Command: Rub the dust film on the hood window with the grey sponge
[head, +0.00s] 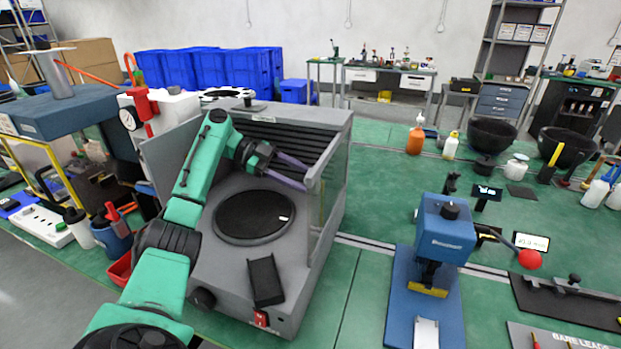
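The fume hood (245,110) is a grey box with dark slats at the back and a clear window (326,205) on its right side. My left arm reaches in from the lower left, and its gripper (307,176) is inside the hood with purple fingers pointing at the window. A small grey block, the grey sponge (314,170), shows between the fingertips, at or very near the inner side of the window. Whether it touches the glass is hard to tell. The dust film is too faint to make out clearly. My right gripper is not in view.
A round black plate (254,217) lies on the hood floor, with an empty dark tray (265,281) in front of it. A blue press (445,235) stands right of the hood.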

